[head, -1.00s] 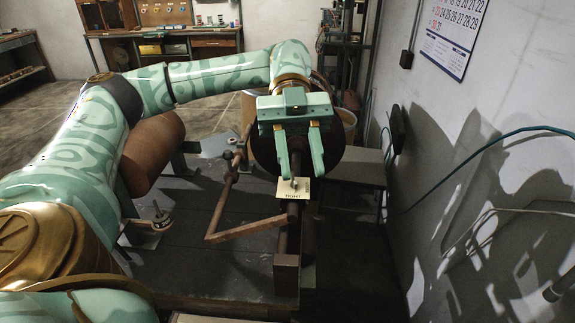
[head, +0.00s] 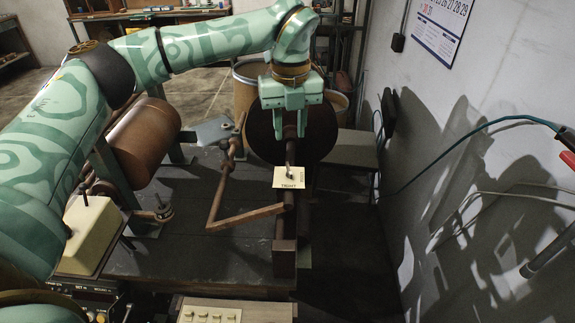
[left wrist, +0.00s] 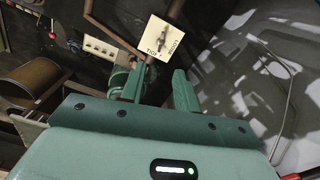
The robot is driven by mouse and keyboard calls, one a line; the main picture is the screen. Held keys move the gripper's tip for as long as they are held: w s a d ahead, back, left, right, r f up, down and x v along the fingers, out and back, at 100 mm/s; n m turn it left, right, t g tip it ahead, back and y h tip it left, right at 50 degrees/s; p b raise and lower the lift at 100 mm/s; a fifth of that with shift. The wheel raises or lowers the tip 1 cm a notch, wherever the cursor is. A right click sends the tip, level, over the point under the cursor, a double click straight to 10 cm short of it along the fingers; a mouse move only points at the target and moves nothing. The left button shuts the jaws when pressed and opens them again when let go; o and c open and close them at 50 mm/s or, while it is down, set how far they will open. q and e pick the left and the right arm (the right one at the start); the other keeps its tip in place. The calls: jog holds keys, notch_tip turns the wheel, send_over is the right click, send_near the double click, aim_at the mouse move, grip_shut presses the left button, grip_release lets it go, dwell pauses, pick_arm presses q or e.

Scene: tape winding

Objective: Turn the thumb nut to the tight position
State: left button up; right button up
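The thumb nut (head: 289,173) is a small metal wing piece on a cream plate (head: 282,184) on a brown metal frame. The plate reads TIGHT along its near edge, with another word along its right edge. In the left wrist view the thumb nut (left wrist: 164,39) stands clear of the fingers on the plate (left wrist: 156,51); I cannot tell exactly which word it points at. My left gripper (head: 290,135) is open and empty, behind the plate and apart from the nut. Its fingers also show in the left wrist view (left wrist: 158,78). My right gripper is out of view.
A bent brown crank bar (head: 245,217) lies left of the plate over the dark bench top (head: 180,255). A large dark roll (head: 318,130) stands behind my left gripper. The wall (head: 430,130) with hanging cables is close on the right.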

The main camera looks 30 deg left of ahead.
aim_at(289, 169)
pick_arm(q)
notch_tip(289, 169, down, 10)
jog(key=shift+f+b, duration=0.15)
jog(key=shift+b, duration=0.45)
